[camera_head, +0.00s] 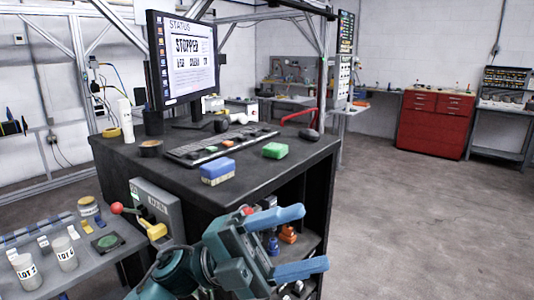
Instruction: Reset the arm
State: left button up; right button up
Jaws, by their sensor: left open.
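My left gripper (314,239) is at the bottom middle of the head view, in front of the black desk (120,160). Its two blue fingers are spread apart and point to the right, with nothing between them. My left arm (180,272) comes in from the bottom edge, left of the gripper. The gripper hides part of the desk's open shelf (288,195). My right gripper and arm are not in view.
A monitor (185,58) reading "STOPPED", a keyboard (220,146), a blue-white block (217,172) and a green block (275,150) stand on the desk. A grey box with a red-knobbed lever (117,208) is left of my arm. Open floor (420,220) lies right.

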pick_arm(q)
jog(key=w+a+f+n+t+y, duration=0.2)
jog(key=a+f+n+t+y, duration=0.15)
jog(key=f+n+t, duration=0.45)
jog(key=w+a+f+n+t+y, duration=0.25)
jog(key=f+n+t+y, duration=0.35)
jog(key=n, duration=0.5)
jog(key=w+a+f+n+t+y, duration=0.2)
jog(key=a+f+n+t, duration=0.3)
jog(key=n+t, duration=0.4)
jog(key=s+a+f+n+g+y, duration=0.3)
jog(key=s+f, duration=0.4)
jog(key=f, duration=0.4)
jog(key=s+a+f+n+g+y, duration=0.4)
jog(key=s+f, duration=0.3)
jog(key=f, duration=0.5)
jog(key=shift+s+g+y, duration=0.3)
jog(key=shift+y, duration=0.15)
